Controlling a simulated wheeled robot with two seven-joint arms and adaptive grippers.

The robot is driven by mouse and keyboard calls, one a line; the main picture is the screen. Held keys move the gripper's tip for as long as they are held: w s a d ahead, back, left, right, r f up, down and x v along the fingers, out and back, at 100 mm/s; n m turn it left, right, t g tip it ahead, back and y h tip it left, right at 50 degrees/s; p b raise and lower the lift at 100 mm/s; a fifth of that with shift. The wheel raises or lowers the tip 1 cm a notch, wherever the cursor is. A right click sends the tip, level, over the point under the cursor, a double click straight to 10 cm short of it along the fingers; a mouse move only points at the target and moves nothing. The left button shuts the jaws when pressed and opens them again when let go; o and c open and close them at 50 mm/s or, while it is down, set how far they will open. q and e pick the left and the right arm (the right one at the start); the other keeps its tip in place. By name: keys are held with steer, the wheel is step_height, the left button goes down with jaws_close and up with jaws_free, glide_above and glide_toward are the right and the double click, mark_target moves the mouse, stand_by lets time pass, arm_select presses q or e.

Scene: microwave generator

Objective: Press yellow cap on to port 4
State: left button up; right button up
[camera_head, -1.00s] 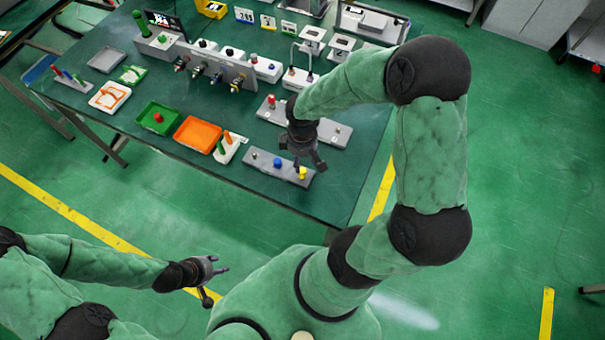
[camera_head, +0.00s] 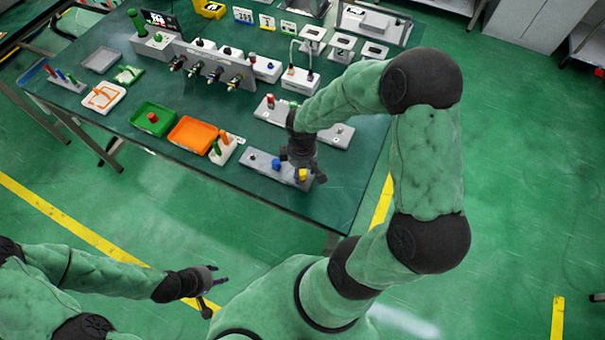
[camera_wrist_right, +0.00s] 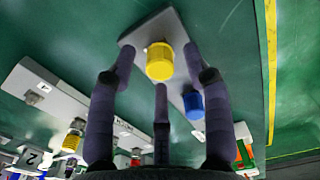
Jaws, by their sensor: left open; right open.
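The yellow cap (camera_head: 302,174) sits at the right end of a narrow grey strip (camera_head: 259,157) near the table's front edge. My right gripper (camera_head: 307,177) is right above it. In the right wrist view the yellow cap (camera_wrist_right: 160,62) lies between the spread fingers, with no visible grip on it; contact cannot be told. The blue cap (camera_head: 276,165) stands beside it on the strip and also shows in the right wrist view (camera_wrist_right: 193,105). The ports' numbers are not readable in the head view. My left gripper (camera_head: 216,281) is open and empty, away from the table.
A grey panel with several metal fittings (camera_head: 214,70) stands at the back. A green tray (camera_head: 136,119) and an orange tray (camera_head: 174,139) lie left.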

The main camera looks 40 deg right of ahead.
mark_target(302, 172)
steer(key=shift+c, duration=0.3)
stand_by(0.5)
jaws_close()
steer(key=shift+r, duration=0.1)
steer(key=shift+r+p, duration=2.45)
steer(key=shift+r, duration=0.45)
